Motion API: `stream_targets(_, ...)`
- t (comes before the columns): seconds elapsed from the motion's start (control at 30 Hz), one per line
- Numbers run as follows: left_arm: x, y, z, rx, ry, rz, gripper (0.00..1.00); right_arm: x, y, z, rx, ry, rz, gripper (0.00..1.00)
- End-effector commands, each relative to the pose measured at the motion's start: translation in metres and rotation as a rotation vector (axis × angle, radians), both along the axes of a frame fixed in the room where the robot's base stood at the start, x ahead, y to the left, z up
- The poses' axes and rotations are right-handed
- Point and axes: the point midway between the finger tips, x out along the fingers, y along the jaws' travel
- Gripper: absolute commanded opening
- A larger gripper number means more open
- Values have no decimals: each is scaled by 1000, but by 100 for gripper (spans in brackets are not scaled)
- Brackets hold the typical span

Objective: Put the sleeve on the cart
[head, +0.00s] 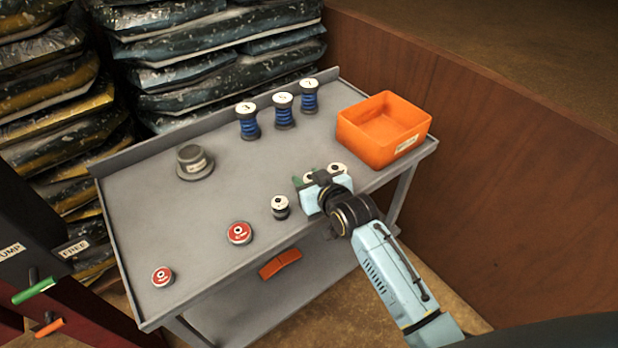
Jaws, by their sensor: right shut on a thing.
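The grey cart (150,235) has a flat top with a raised rim. My right gripper (310,182) is over its front right part, shut on a small white-topped sleeve (307,177). The gripper hides most of this piece, and I cannot tell whether it touches the cart top. A similar small piece with a white top and dark body (280,209) stands on the cart just left of the gripper. Another white-topped piece (339,169) shows just behind the gripper, partly hidden. My left gripper is not in view.
On the cart are blue spools (284,112), a grey flanged part (195,164), red-topped discs (239,233) and an orange bin (384,130). An orange-red object (280,263) is at the cart's front. Stacked bags (210,60) and a wooden wall (490,140) stand behind. The left middle of the top is clear.

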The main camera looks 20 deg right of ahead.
Motion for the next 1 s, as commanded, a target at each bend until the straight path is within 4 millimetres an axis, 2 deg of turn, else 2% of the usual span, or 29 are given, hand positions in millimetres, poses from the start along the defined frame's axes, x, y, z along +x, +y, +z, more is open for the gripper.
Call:
stream_targets(0.03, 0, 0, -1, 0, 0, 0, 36, 1, 0, -1, 1, -3, 0, 2)
stream_targets(0.07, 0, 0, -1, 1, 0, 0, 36, 0, 0, -2, 0, 1, 0, 41)
stream_targets(0.1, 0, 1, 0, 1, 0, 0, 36, 0, 0, -2, 0, 1, 0, 46)
stream_targets(0.47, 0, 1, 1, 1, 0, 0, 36, 0, 0, 3, 0, 0, 0, 47)
stream_targets(0.67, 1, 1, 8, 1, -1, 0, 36, -26, -5, 12, -1, 2, 0, 47)
stream_targets(1.0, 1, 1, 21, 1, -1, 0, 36, -87, -17, 39, -1, 3, 0, 47)
